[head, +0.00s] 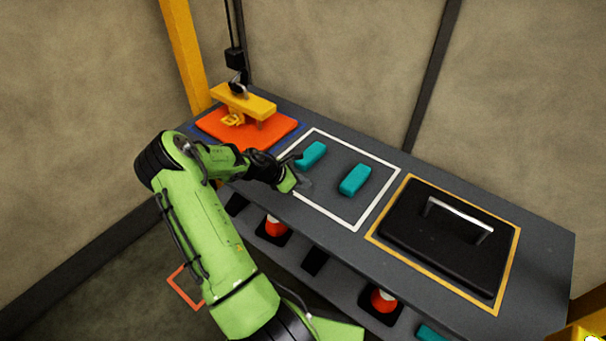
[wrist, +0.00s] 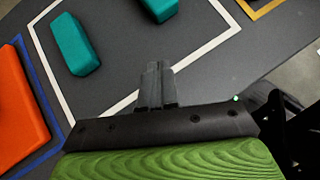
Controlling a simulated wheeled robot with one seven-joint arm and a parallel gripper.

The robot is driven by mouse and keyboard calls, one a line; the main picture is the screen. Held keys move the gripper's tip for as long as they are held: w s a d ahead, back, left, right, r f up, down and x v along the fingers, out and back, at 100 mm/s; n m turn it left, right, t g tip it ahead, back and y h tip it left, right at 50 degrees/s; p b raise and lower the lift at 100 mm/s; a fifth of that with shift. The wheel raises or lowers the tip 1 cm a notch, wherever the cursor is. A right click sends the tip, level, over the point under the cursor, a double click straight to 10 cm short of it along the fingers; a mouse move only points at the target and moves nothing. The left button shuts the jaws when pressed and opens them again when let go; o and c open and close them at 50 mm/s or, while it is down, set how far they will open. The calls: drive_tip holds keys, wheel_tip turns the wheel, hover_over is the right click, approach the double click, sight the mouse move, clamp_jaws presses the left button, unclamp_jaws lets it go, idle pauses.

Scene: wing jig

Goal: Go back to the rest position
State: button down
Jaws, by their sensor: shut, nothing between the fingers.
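My green arm reaches over the front of the grey bench (head: 545,250). My gripper (head: 304,184) is at the front-left part of the white-outlined square, low over the bench. In the wrist view my gripper (wrist: 157,72) shows its two dark fingers together, with nothing between them. Two teal blocks lie inside the white outline: the left block (head: 311,155) and the right block (head: 355,180). In the wrist view one block (wrist: 75,44) is at the upper left and the other (wrist: 160,8) is cut by the top edge. The gripper touches neither block.
An orange pad (head: 215,130) lies at the bench's left end, with a yellow hoist piece (head: 243,100) above it under a hanging hook (head: 238,85). A black lid with a metal handle (head: 445,235) sits in a yellow outline at right. Red-and-white cones (head: 383,299) stand on the lower shelf.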

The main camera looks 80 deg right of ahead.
idle(0.4)
drive_tip(key=w+a+r+m+t+y, duration=0.1)
drive_tip(key=w+a+r+m+t, duration=0.25)
drive_tip(key=w+a+r, duration=0.55)
drive_tip(key=w+a+r+m+t+y, duration=0.2)
drive_tip(key=w+a+r+t, duration=0.2)
drive_tip(key=w+a+r, duration=0.6)
drive_tip(key=s+a+r+m+t+y, duration=0.1)
drive_tip(key=s+a+r, duration=0.15)
drive_tip(key=a, duration=0.55)
drive_tip(key=s+a+r+t+y+p, duration=0.1)
drive_tip(key=a+r+t, duration=0.15)
drive_tip(key=a, duration=0.45)
drive_tip(key=s+a+r+m, duration=0.1)
drive_tip(key=a+r, duration=0.2)
drive_tip(key=a, duration=0.5)
drive_tip(key=s+a+t+y, duration=0.1)
drive_tip(key=s+a, duration=0.4)
drive_tip(key=s, duration=0.1)
drive_tip(key=shift+a+r, duration=0.15)
drive_tip(key=shift+r, duration=0.2)
